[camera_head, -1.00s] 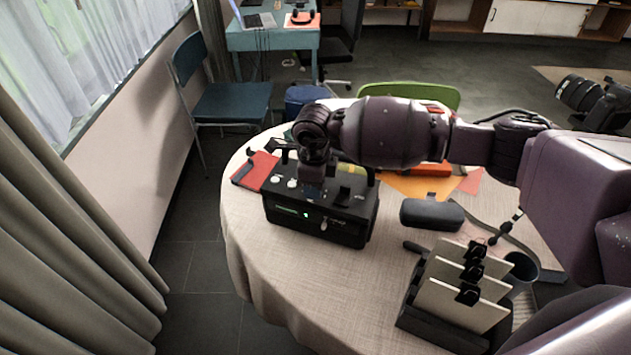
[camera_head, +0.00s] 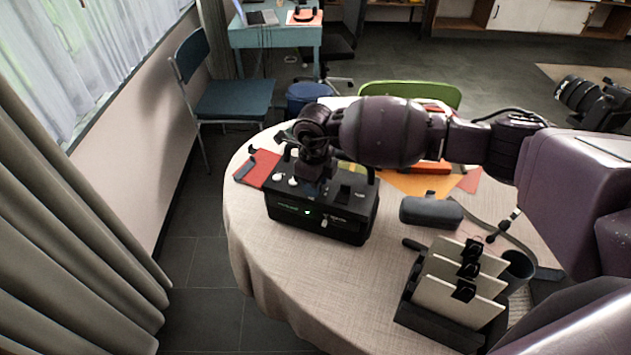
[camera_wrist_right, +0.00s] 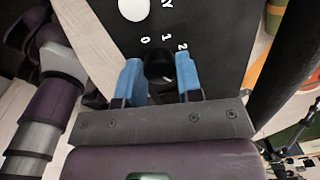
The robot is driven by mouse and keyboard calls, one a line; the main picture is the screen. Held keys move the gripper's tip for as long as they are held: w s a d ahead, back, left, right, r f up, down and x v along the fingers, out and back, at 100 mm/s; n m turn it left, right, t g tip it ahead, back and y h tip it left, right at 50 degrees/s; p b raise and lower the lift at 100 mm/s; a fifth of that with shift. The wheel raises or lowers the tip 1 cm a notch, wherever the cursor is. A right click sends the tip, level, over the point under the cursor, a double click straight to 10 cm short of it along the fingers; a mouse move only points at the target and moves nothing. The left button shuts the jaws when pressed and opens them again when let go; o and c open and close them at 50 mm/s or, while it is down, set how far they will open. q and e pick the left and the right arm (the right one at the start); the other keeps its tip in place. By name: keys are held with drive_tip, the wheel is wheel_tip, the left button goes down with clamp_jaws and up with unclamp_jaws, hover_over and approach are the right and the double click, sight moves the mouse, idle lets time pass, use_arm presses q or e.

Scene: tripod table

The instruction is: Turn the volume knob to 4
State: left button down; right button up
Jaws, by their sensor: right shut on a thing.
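The black device (camera_head: 320,218) stands on the round table with a lit green display on its front. My right gripper (camera_head: 310,188) comes down on its top panel; the arm hides part of the panel. In the right wrist view, the blue fingertips of my right gripper (camera_wrist_right: 160,78) are shut on a black knob (camera_wrist_right: 159,64), one on each side. The printed marks 0, 1 and 2 show beside the knob; further marks are hidden or out of frame. A small white line shows near the knob's lower right. My left gripper is not in view.
A white knob (camera_wrist_right: 133,9) sits near the held one. On the table (camera_head: 265,262) are a red book (camera_head: 262,168), a dark case (camera_head: 432,211) and a rack with upright cards (camera_head: 455,300). The table's front left is clear.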

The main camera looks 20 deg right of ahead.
drive_tip(key=o, duration=0.9)
drive_tip(key=shift+o, duration=0.2)
wheel_tip(320, 180, up, 11)
drive_tip(key=shift+s, duration=0.15)
drive_tip(key=shift+a+f, duration=0.1)
